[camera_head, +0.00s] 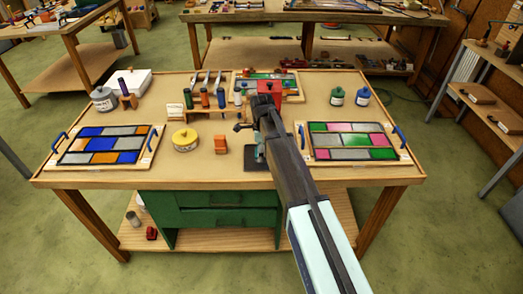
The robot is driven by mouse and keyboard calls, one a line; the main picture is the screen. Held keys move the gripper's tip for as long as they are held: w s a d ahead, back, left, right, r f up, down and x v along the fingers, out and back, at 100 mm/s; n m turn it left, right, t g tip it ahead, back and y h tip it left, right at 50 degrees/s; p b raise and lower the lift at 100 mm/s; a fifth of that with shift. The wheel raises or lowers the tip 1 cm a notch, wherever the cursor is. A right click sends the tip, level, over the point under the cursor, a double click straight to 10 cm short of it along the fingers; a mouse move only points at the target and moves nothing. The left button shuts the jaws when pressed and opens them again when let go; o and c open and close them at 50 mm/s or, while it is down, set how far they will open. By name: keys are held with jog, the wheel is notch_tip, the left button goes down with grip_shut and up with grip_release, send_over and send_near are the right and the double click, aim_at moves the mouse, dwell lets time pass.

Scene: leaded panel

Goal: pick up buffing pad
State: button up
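A round yellow thing with a pale top (185,140) lies on the workbench, left of centre near the front; it looks most like the buffing pad, but I cannot be sure at this size. A small orange block (221,145) stands to its right. My gripper (246,126) is over the middle of the bench, to the right of both and apart from them. My dark arm hides much of it, so I cannot tell whether its fingers are open or shut.
Leaded panels with blue handles lie at left (105,145) and right (352,141). A rack of tools (205,111) stands behind the yellow thing. A red box (269,88) is behind my gripper. Bare wood surrounds the yellow thing.

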jog(key=shift+f, duration=0.55)
jog(key=c, duration=1.3)
jog(key=shift+r, duration=0.1)
notch_tip(320, 180, up, 20)
jog(key=b, duration=0.4)
